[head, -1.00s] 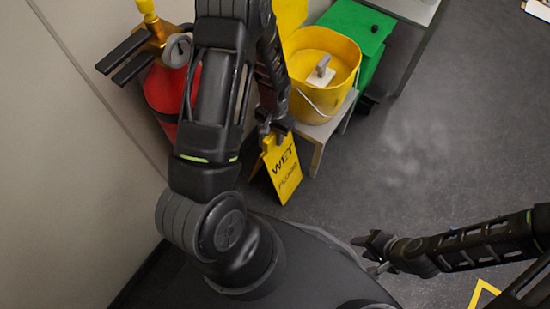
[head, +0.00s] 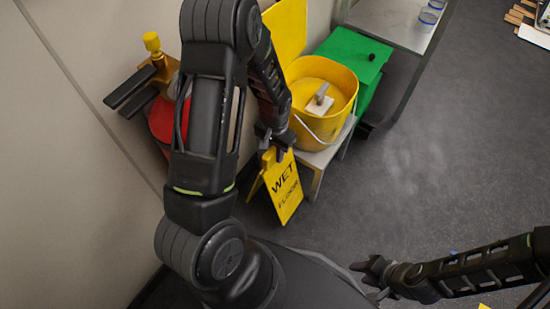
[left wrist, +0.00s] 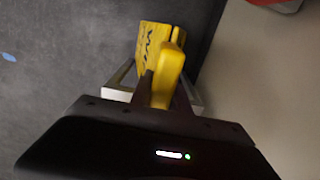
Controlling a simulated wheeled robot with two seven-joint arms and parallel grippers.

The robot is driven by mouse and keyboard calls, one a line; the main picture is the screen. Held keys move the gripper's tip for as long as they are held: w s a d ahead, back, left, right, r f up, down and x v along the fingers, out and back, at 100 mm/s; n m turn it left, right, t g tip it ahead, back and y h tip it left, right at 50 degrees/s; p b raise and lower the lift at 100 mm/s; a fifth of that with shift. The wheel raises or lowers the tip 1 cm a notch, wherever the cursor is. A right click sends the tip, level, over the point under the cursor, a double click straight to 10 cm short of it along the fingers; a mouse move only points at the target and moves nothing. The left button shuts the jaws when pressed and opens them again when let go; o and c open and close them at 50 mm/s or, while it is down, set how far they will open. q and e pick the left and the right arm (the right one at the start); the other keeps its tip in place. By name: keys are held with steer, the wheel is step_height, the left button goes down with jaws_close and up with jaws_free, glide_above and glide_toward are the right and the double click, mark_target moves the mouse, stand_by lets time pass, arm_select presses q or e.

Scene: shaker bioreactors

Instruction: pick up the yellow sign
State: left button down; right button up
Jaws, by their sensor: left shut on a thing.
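The yellow sign (head: 284,189) is a folding A-shaped board with dark "WET FLOOR" lettering, seen left of centre in the head view. My left gripper (head: 273,148) is at its top edge and shut on it. In the left wrist view the sign (left wrist: 150,45) extends away from the jaws, its top part (left wrist: 168,75) between the fingers of the left gripper (left wrist: 160,88). Whether its feet touch the floor is hard to tell. My right gripper (head: 372,278) is at the lower right of the head view, apart from the sign; its jaws look spread and empty.
A yellow bucket (head: 335,78) stands on a low grey stand (head: 318,160) just behind the sign. A green box (head: 350,55) is beside it. A red cylinder (head: 160,120) stands by the wall at left. The dark floor (head: 430,170) to the right is clear.

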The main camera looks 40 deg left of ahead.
arm_select(q)
step_height(320, 180, up, 4)
steer(key=shift+p, duration=0.35)
stand_by(0.4)
